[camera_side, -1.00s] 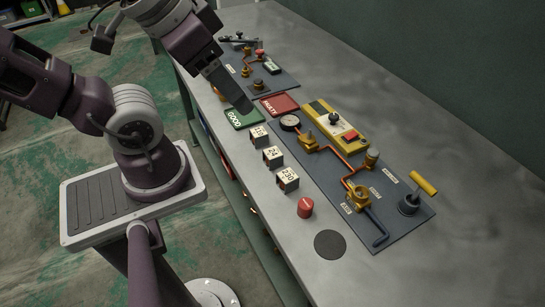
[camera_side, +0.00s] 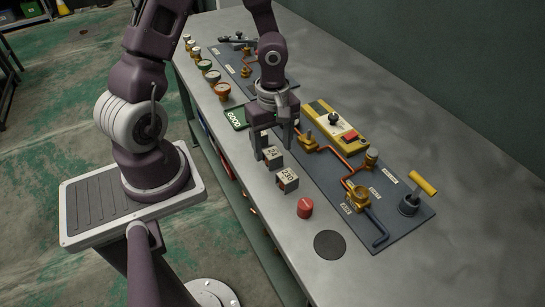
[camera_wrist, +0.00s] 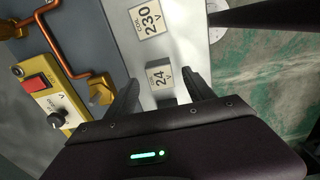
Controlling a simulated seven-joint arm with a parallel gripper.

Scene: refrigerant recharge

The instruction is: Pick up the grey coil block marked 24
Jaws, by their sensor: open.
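The grey coil block marked 24 (camera_side: 272,158) stands on the bench in the middle of the block row. In the wrist view it (camera_wrist: 160,78) shows with its label up, between and just beyond my fingers. I cannot tell whether either finger touches the block. The block marked 120 is hidden behind my gripper in the side view.
The block marked 230 (camera_side: 287,179) stands close by, with a red cylinder (camera_side: 305,208) beyond it. A dark panel (camera_side: 345,180) with copper pipes and a yellow box (camera_side: 337,122) lies to the right. The green GOOD tray (camera_side: 234,117) is partly covered by my arm.

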